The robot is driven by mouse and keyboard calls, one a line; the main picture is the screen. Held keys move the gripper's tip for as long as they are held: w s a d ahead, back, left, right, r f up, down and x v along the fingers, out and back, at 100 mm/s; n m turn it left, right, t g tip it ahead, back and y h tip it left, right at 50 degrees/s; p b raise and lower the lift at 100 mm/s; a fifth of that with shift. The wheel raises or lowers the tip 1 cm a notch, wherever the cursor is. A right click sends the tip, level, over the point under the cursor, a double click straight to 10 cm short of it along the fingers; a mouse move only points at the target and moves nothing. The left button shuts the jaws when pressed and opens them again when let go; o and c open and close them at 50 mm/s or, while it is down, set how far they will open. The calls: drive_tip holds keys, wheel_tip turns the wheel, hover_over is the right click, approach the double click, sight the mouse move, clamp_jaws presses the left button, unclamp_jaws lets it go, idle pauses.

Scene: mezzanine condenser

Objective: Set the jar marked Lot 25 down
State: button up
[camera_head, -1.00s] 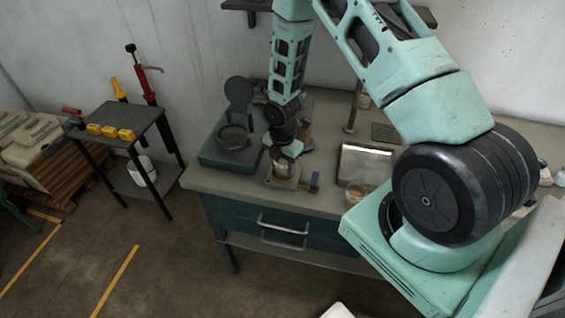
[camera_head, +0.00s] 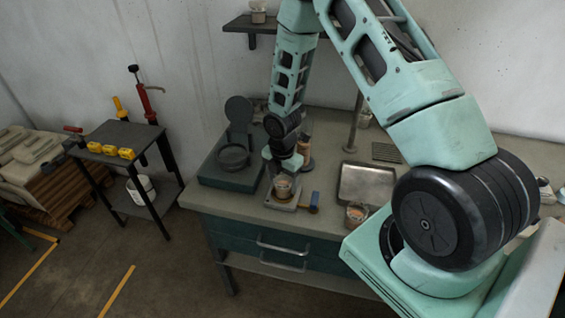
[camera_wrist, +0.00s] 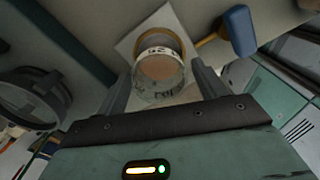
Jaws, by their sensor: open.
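The jar (camera_head: 283,187) is clear, with a brownish content and a pale label band. It appears to stand upright on a small pale square fixture with a blue-handled part (camera_head: 313,203) at the front of the bench. In the wrist view the jar (camera_wrist: 160,68) sits between my two fingers; its label lettering is upside down and only partly readable, with what looks like a 25. My gripper (camera_head: 283,174) is open around the jar from above, and it also shows in the wrist view (camera_wrist: 162,88). Whether a finger touches the glass I cannot tell.
A dark round-pan device (camera_head: 232,158) stands left of the jar. To the right are a metal tray (camera_head: 367,184) and another jar (camera_head: 356,215). A stand pole (camera_head: 353,130) rises behind. A side table with yellow blocks (camera_head: 110,150) stands apart at left.

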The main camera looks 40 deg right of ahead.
wheel_tip(320, 180, up, 9)
drive_tip(key=b, duration=0.2)
drive_tip(key=s+a+r+m, duration=0.3)
drive_tip(key=a+r, duration=0.4)
drive_tip(key=a, duration=0.3)
drive_tip(key=s+a+r+m, duration=0.4)
drive_tip(key=s+a, duration=0.3)
drive_tip(key=s, duration=0.3)
drive_tip(key=s+a+r+m, duration=0.4)
drive_tip(key=s+a+m, duration=0.2)
drive_tip(key=s, duration=0.5)
drive_tip(key=shift+a+r+y, duration=0.25)
drive_tip(key=shift+a+y, duration=0.05)
drive_tip(key=shift+a, duration=0.25)
drive_tip(key=shift+s, duration=0.1)
